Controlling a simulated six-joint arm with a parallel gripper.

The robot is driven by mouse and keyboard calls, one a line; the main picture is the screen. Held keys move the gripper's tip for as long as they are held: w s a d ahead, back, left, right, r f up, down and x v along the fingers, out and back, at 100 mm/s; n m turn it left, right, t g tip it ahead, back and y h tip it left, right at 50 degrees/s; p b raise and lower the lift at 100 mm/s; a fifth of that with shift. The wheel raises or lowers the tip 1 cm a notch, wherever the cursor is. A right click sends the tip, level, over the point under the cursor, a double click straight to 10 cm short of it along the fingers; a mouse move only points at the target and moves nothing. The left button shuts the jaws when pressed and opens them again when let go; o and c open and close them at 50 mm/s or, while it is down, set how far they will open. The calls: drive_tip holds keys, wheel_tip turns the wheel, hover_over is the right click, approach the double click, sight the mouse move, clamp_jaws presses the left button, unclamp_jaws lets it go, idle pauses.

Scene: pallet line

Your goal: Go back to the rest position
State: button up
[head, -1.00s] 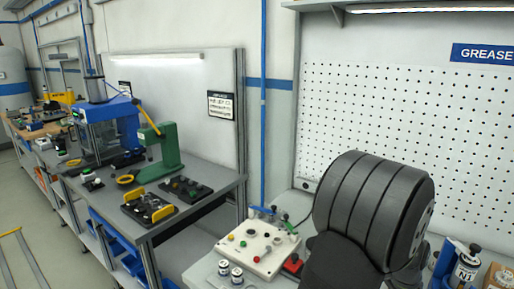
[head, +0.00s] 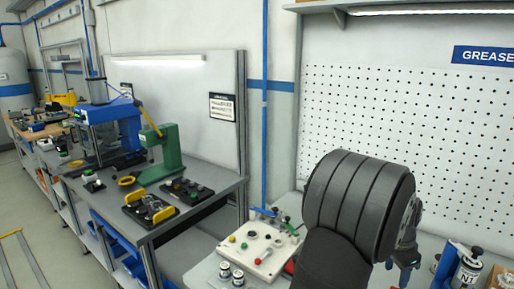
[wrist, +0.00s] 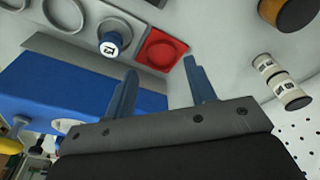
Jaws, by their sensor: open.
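My gripper (wrist: 160,68) is open and empty in the wrist view, with its two blue fingers apart above the bench. In the head view a blue-grey part of my gripper (head: 405,268) shows at the lower right, beside my dark arm link, which hides much of the bench. A red square holder with a round recess (wrist: 162,50) lies beyond the fingertips in the wrist view. A small blue bottle with a white labelled top (wrist: 113,42) stands to the left of it. Nothing is between the fingers.
A button panel (head: 258,250) and two labelled cans (head: 224,270) sit on the near bench. A green press (head: 164,158) stands on the left bench. A pegboard (head: 400,120) backs the near bench.

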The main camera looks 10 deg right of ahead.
drive_tip(key=w+f, duration=0.1)
drive_tip(key=w, duration=0.1)
drive_tip(key=w+a+f, duration=0.1)
drive_tip(key=w+f, duration=0.1)
drive_tip(key=w, duration=0.1)
drive_tip(key=w+f, duration=0.1)
drive_tip(key=w, duration=0.1)
drive_tip(key=shift+w+a+f, duration=0.15)
drive_tip(key=shift+a+f, duration=0.15)
drive_tip(key=shift+a, duration=0.1)
drive_tip(key=f, duration=0.2)
drive_tip(key=w+f, duration=0.1)
drive_tip(key=f, duration=0.1)
drive_tip(key=shift+a+f, duration=0.2)
drive_tip(key=shift+f, duration=0.15)
drive_tip(key=shift+w+a+r, duration=0.15)
drive_tip(key=shift+a+r, duration=0.05)
drive_tip(key=shift+r, duration=0.65)
drive_tip(key=shift+w+a+r, duration=0.1)
drive_tip(key=shift+a+r, duration=0.05)
drive_tip(key=shift+r, duration=0.7)
drive_tip(key=shift+w+a+r, duration=0.15)
drive_tip(key=shift+a+r, duration=0.05)
drive_tip(key=shift+r, duration=0.65)
